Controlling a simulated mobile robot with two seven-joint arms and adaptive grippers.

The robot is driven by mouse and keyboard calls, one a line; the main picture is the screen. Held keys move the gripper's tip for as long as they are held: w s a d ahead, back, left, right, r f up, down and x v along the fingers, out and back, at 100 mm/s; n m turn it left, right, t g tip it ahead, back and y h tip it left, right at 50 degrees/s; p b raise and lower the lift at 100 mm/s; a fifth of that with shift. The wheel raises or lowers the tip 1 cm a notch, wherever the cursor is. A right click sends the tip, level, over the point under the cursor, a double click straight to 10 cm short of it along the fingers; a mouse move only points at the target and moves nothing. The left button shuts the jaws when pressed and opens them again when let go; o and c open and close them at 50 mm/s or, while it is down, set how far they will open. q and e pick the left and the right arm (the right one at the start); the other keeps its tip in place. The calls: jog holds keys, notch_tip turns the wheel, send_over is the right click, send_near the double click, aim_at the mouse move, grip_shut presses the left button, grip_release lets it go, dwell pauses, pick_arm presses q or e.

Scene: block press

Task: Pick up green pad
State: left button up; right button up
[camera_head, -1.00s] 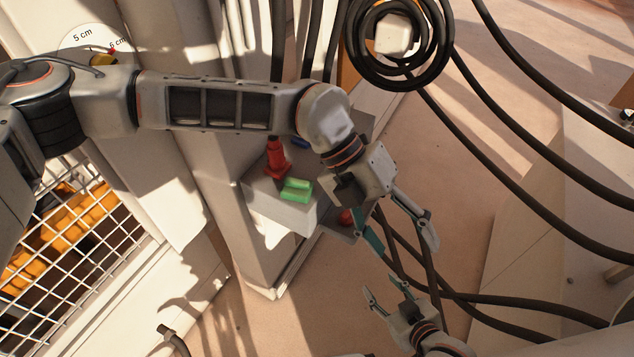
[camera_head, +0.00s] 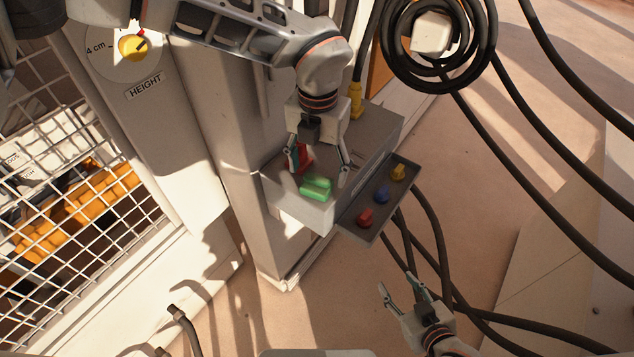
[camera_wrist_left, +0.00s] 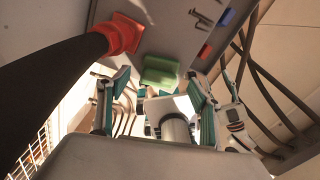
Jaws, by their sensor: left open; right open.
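The green pad (camera_head: 316,189) lies on the front part of the grey box top (camera_head: 375,128). It also shows in the left wrist view (camera_wrist_left: 160,71), just beyond and between the fingers. My left gripper (camera_head: 320,172) is open above the box, its fingers spread to either side of the pad, and holds nothing. In the left wrist view its fingertips (camera_wrist_left: 158,82) are apart. My right gripper (camera_head: 400,292) is open and empty, low on the right, away from the box.
A red cone-shaped piece (camera_head: 304,157) stands behind the left gripper's left finger, close to the pad. A yellow one (camera_head: 355,100) stands further back. A side tray (camera_head: 350,219) holds red, blue and yellow knobs. Black cables hang at the right.

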aim_at(317, 177)
pick_arm(q)
jog(key=shift+a+f, duration=0.1)
jog(key=shift+f, duration=1.85)
jog(key=c, duration=1.2)
jog(key=shift+r, duration=0.1)
notch_tip(317, 177, up, 20)
jog(key=shift+f, duration=0.1)
